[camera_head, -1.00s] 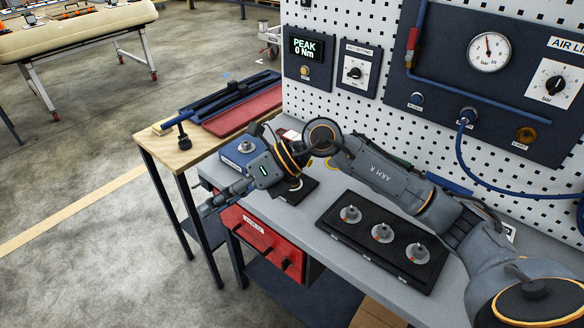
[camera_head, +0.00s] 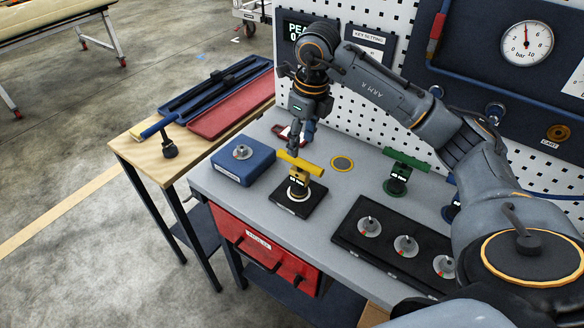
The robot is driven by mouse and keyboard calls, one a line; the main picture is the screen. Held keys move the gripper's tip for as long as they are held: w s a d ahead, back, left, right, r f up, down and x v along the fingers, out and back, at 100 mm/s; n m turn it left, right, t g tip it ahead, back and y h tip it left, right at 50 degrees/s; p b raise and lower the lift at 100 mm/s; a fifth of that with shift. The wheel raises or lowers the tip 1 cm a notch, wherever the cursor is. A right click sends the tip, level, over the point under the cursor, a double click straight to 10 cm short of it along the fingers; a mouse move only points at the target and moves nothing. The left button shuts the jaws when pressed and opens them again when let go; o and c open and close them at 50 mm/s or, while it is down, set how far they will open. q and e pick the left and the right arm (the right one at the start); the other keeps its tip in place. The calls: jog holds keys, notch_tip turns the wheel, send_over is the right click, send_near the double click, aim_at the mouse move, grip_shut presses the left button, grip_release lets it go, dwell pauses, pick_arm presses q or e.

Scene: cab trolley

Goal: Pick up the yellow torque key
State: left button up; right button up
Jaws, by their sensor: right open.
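The yellow torque key (camera_head: 302,166) stands upright, its T-shaped yellow handle on top, on a small black base plate (camera_head: 287,203) on the grey workbench. My right gripper (camera_head: 296,147) points down just above and behind the left part of the handle. It is open and holds nothing; I cannot tell whether a fingertip touches the key. A green key (camera_head: 405,160) stands further right. A blue key (camera_head: 450,209) is mostly hidden behind my right arm. My left gripper is out of view.
A blue box with a metal knob (camera_head: 233,170) sits left of the key. A black tray (camera_head: 349,236) with round fittings lies to the right. A flat yellow-rimmed disc (camera_head: 342,163) lies behind. The perforated panel (camera_head: 395,102) bounds the back. A wooden side table (camera_head: 142,158) adjoins left.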

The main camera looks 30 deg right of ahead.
aim_at(298, 173)
notch_tip(298, 173, down, 6)
jog(key=shift+s+a+p, duration=0.15)
jog(key=shift+p, duration=0.5)
jog(key=f+p, duration=0.1)
jog(key=f, duration=0.2)
jog(key=shift+w+p, duration=0.3)
jog(key=shift+p, duration=0.1)
jog(key=shift+w+f+p, duration=0.2)
jog(key=shift+f+p, duration=0.2)
jog(key=shift+f, duration=0.8)
jog(key=shift+w+f, duration=0.1)
jog(key=shift+f, duration=0.3)
jog(key=shift+c, duration=0.2)
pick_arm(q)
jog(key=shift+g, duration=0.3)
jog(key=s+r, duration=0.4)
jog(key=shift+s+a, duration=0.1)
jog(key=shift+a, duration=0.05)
pick_arm(e)
grip_shut()
